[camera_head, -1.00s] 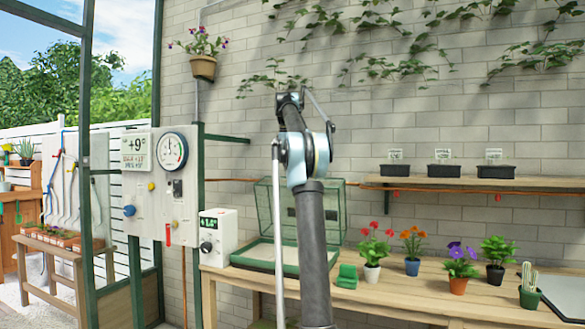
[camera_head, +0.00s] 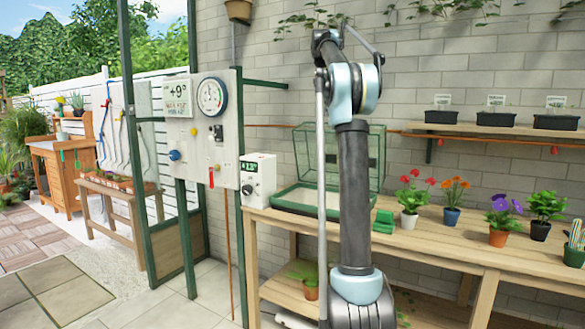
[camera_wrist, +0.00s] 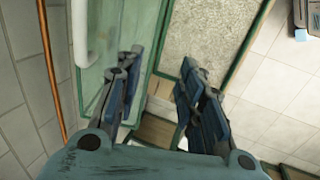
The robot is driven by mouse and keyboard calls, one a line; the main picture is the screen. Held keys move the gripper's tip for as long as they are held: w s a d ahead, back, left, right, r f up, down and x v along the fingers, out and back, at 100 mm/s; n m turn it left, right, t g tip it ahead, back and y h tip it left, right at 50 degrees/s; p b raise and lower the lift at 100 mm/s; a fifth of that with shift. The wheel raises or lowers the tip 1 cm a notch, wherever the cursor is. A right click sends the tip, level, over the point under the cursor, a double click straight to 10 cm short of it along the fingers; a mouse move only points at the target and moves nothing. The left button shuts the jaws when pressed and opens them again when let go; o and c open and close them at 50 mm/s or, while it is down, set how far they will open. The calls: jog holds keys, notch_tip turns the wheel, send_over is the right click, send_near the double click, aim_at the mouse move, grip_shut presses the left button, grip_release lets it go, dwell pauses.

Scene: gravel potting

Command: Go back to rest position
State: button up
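My gripper (camera_wrist: 158,88) shows in the wrist view with its two dark fingers spread apart and nothing between them. Beyond the fingers are the green-framed clear case and its tray of pale gravel (camera_wrist: 208,38). In the head view my arm stands upright in front of the workbench, and the gripper itself cannot be made out there. The green-rimmed gravel tray (camera_head: 295,205) sits on the bench behind my arm, with the clear case (camera_head: 308,155) standing at its back.
The wooden workbench (camera_head: 455,240) carries a green scoop-like item (camera_head: 384,221), several potted flowers and a cactus (camera_head: 574,236). A white dial box (camera_head: 258,178) stands at its left end. A shelf with black planters (camera_head: 496,118) is above. Paved floor (camera_head: 70,295) is clear at left.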

jog(key=s+a+f+m, duration=0.2)
jog(key=s+f, duration=0.4)
jog(key=s, duration=0.3)
jog(key=s+a+f+m+y, duration=0.1)
jog(key=s+a+f+m, duration=0.1)
jog(key=s+f, duration=0.6)
jog(key=s+a+f+m, duration=0.15)
jog(key=s+f, duration=0.25)
jog(key=s, duration=0.7)
jog(key=s+a+f+m, duration=0.1)
jog(key=s+f+m, duration=0.1)
jog(key=s+f, duration=1)
jog(key=s+a+f+m+y, duration=0.1)
jog(key=s+f+m, duration=0.2)
jog(key=s+f, duration=1)
notch_tip(320, 180, down, 6)
jog(key=shift+a+r+g, duration=0.2)
jog(key=shift+a+g, duration=0.1)
jog(key=shift+a, duration=0.1)
jog(key=shift+w+f, duration=0.2)
jog(key=shift+w, duration=0.15)
